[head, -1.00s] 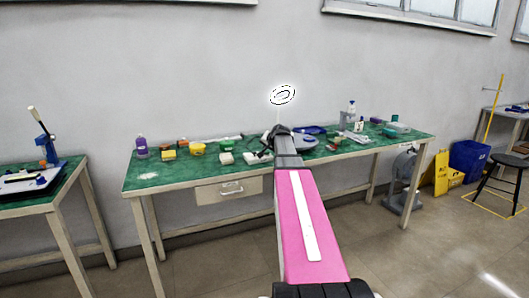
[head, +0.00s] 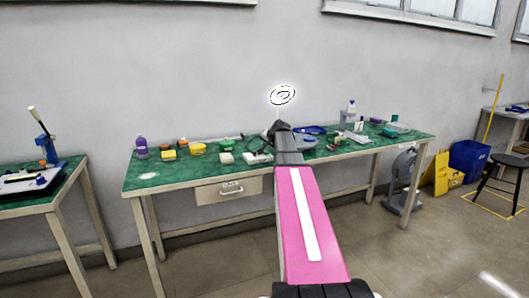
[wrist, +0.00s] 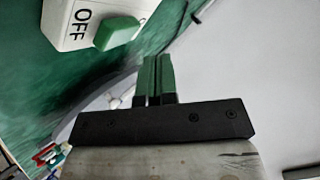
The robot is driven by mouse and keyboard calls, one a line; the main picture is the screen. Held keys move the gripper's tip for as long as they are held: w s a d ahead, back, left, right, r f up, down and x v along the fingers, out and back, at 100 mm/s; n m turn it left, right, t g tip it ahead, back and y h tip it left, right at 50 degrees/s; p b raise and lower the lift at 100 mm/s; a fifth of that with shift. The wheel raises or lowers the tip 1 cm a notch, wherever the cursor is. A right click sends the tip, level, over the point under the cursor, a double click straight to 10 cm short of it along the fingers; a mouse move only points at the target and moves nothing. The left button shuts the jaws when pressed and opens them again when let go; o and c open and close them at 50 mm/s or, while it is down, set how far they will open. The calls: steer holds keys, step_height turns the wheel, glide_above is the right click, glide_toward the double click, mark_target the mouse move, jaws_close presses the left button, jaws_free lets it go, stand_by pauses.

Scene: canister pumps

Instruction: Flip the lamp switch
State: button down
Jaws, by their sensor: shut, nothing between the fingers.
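In the wrist view, a white switch box (wrist: 88,20) marked "OFF" carries a raised green switch (wrist: 117,33). My gripper (wrist: 155,60) is shut and empty, its fingertips close to the right and below the green switch in the picture, with a small gap seeming to show. In the head view, a small white box (head: 258,158), which looks like the switch box, lies on the green tabletop below my gripper (head: 256,145). A bright white ring-shaped lamp head (head: 282,95) stands above the table on a thin stem, its base hidden behind my arm.
The green table (head: 160,180) holds a purple bottle (head: 141,147), a yellow tub (head: 198,148) and several small items left of my gripper. A blue dish (head: 312,130) and other items stand to the right. A wall rises close behind.

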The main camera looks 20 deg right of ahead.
steer(key=shift+s+r, duration=0.2)
steer(key=shift+r, duration=0.95)
steer(key=shift+s+r, duration=0.15)
steer(key=shift+r, duration=0.95)
steer(key=shift+s, duration=0.1)
